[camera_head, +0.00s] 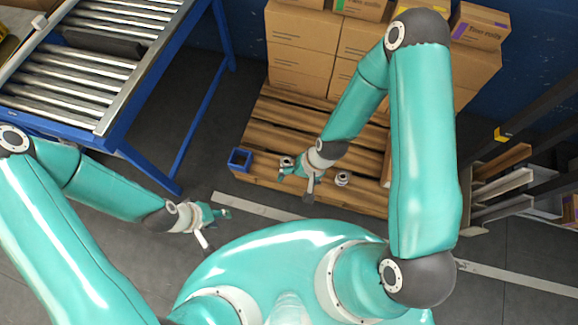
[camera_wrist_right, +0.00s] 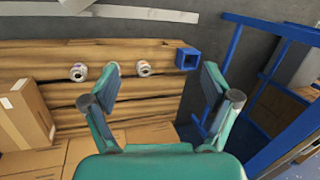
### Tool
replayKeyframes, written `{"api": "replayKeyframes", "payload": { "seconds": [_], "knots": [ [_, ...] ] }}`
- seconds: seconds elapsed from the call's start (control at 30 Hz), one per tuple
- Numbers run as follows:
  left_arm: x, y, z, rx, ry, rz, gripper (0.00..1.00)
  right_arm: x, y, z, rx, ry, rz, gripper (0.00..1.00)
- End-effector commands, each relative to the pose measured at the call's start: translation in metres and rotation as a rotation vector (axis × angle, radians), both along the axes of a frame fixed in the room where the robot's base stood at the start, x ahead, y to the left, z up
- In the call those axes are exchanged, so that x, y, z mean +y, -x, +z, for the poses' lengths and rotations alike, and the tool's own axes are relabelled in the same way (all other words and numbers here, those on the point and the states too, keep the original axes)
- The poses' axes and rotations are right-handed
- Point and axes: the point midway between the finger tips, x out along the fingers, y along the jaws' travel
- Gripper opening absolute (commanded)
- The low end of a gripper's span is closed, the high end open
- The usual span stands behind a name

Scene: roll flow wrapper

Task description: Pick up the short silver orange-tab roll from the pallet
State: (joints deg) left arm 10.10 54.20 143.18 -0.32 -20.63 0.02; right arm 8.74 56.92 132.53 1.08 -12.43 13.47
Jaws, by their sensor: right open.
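Two small, light rolls stand on the wooden pallet (camera_head: 262,135). One roll (camera_head: 287,162) is at my right gripper (camera_head: 288,172) in the head view, partly hidden by it. In the right wrist view this roll (camera_wrist_right: 143,68) shows between the open fingertips, apart from them. The other roll (camera_head: 342,179) is to the right in the head view and left of the fingers in the right wrist view (camera_wrist_right: 78,72). Tab colours are too small to tell. My left gripper (camera_head: 222,213) is over the floor, away from the pallet; its fingers are too small to read.
A blue open box (camera_head: 240,159) sits at the pallet's left corner, close to the nearer roll. Cardboard boxes (camera_head: 300,50) are stacked at the pallet's back. A blue-framed roller conveyor (camera_head: 115,60) stands at the left. A rack (camera_head: 500,185) is at the right.

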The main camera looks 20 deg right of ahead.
Motion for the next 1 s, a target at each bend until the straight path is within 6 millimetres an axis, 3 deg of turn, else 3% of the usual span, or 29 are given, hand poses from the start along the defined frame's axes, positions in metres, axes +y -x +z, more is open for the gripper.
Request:
{"api": "replayKeyframes", "payload": {
  "seconds": [0.03, 0.1, 0.3, 0.4, 0.5, 0.63, 0.83, 1.0],
  "knots": [
    [0.000, 0.000, -0.037, 0.001, 0.000, 0.001, 0.40, -0.005, -0.019, -0.044, 0.021, -0.003, -0.078, 0.86],
    [0.000, 0.000, -0.066, 0.001, 0.000, 0.001, 0.40, -0.013, -0.044, -0.079, 0.065, -0.010, -0.201, 0.86],
    [0.000, 0.000, -0.147, 0.001, 0.000, 0.001, 0.40, -0.041, -0.117, -0.170, 0.205, -0.039, -0.579, 0.86],
    [0.000, 0.000, -0.184, 0.001, 0.000, 0.001, 0.40, -0.057, -0.150, -0.206, 0.275, -0.057, -0.762, 0.86],
    [0.000, 0.000, -0.215, 0.001, 0.000, 0.001, 0.40, -0.073, -0.177, -0.232, 0.336, -0.076, -0.923, 0.86],
    [0.000, 0.000, -0.242, 0.000, 0.000, 0.000, 0.40, -0.088, -0.201, -0.252, 0.401, -0.095, -1.079, 0.86],
    [0.000, 0.000, -0.258, 0.000, 0.000, 0.000, 0.40, -0.098, -0.216, -0.263, 0.453, -0.108, -1.194, 0.86],
    [0.000, 0.000, -0.264, 0.000, 0.000, 0.000, 0.40, -0.092, -0.217, -0.282, 0.462, -0.109, -1.205, 0.86]
  ]
}}
